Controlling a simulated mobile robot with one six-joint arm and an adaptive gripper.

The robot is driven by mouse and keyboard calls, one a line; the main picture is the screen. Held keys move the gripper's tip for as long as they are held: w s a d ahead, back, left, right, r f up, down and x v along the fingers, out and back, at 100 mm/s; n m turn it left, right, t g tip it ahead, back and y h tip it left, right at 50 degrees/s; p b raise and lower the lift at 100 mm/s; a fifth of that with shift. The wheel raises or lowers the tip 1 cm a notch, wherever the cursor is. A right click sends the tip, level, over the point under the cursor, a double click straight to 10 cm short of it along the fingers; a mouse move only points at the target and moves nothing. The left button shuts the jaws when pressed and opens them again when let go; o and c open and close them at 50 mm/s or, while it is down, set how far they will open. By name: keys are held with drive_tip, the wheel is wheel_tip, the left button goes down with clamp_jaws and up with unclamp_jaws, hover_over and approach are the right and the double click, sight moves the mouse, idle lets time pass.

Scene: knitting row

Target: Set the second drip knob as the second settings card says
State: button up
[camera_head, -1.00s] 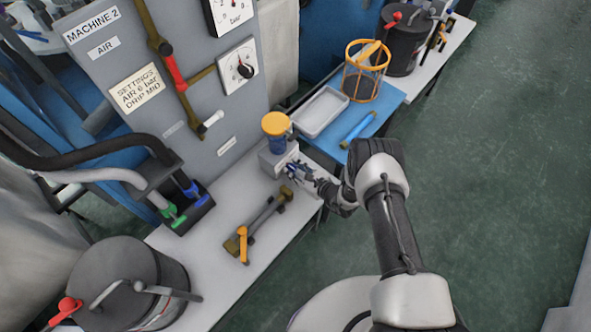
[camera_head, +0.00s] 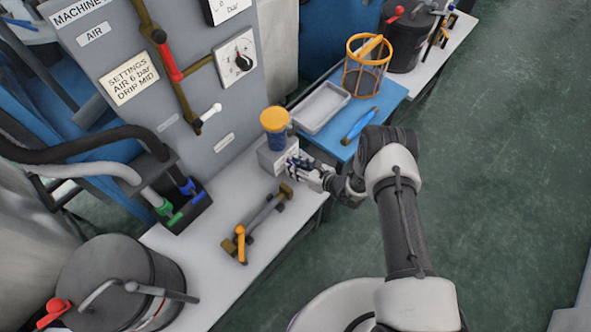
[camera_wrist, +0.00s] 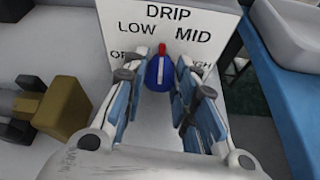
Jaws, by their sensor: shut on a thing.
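The settings card (camera_head: 130,77) on the machine 2 panel reads AIR 6 bar, DRIP MID. The drip box (camera_head: 271,157) is a grey block under a blue jar with a yellow cap (camera_head: 275,118). In the wrist view the blue drip knob (camera_wrist: 159,76) sits on the white face of the box (camera_wrist: 213,20). Its red pointer (camera_wrist: 162,48) points up, between LOW and MID. My gripper (camera_head: 297,166) is at the front of the box. In the wrist view its fingers (camera_wrist: 161,84) are shut on the knob, one either side. They partly cover the outer labels.
An olive pipe with an orange lever (camera_head: 262,220) lies left of my gripper, on the bench. A grey tray (camera_head: 322,107), a blue bar (camera_head: 361,124) and an orange basket (camera_head: 366,68) sit on the blue surface behind. A dark pot (camera_head: 115,275) stands at lower left.

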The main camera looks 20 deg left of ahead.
drive_tip(key=m+b, duration=0.1)
drive_tip(key=b, duration=0.1)
drive_tip(key=m+g+y+b, duration=0.1)
drive_tip(key=b, duration=0.1)
drive_tip(key=shift+w+d+f, duration=0.1)
drive_tip(key=shift+w+f, duration=0.1)
drive_tip(key=shift+f, duration=0.05)
drive_tip(key=m+g+b, duration=0.1)
drive_tip(key=m+b, duration=0.1)
drive_tip(key=b, duration=0.1)
drive_tip(key=shift+r+g+y, duration=0.15)
drive_tip(key=shift+g+y, duration=0.15)
drive_tip(key=shift+m, duration=0.3)
drive_tip(key=o, duration=1.1)
drive_tip(key=shift+c, duration=0.2)
drive_tip(key=shift+r, duration=0.1)
